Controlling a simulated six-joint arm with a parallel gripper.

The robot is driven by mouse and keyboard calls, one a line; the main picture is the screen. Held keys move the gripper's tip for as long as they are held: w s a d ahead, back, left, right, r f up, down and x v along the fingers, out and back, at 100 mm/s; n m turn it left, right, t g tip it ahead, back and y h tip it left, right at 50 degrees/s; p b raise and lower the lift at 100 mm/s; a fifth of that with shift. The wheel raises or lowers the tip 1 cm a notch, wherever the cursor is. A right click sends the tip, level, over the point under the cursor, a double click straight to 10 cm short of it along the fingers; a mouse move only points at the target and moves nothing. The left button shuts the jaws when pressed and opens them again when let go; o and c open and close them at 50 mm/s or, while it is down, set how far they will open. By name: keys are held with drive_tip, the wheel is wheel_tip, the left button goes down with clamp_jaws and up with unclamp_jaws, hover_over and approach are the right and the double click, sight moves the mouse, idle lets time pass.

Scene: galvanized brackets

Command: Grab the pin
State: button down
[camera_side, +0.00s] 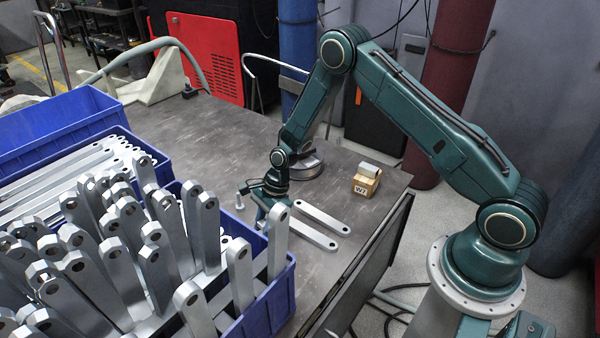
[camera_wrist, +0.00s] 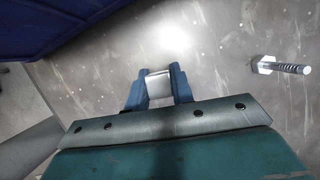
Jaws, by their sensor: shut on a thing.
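My gripper (camera_wrist: 159,88) is at the end of the downward-reaching arm, low over the table behind the blue crate's near right corner. In the side view, its fingers (camera_side: 263,212) are partly hidden by an upright bracket. In the wrist view, the two blue fingers are shut on a short, smooth silver piece, which looks like the pin (camera_wrist: 160,83). Its lower part is hidden, and I cannot tell whether it touches the table. A separate bolt with a dark threaded shank (camera_wrist: 285,67) is at the right, apart from the fingers; in the side view it stands upright (camera_side: 239,202).
A blue crate (camera_side: 270,307) full of galvanized brackets (camera_side: 155,270) stands at the front left, close to my gripper. Two flat brackets (camera_side: 322,217) lie to the right. A small box marked W7 (camera_side: 365,185) is near the table's right edge. The table (camera_side: 225,135) behind is mostly clear.

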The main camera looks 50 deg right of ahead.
sight(264, 222)
wheel_tip(264, 222, up, 18)
drive_tip(key=shift+f, duration=0.2)
drive_tip(key=shift+s, duration=0.1)
idle(0.8)
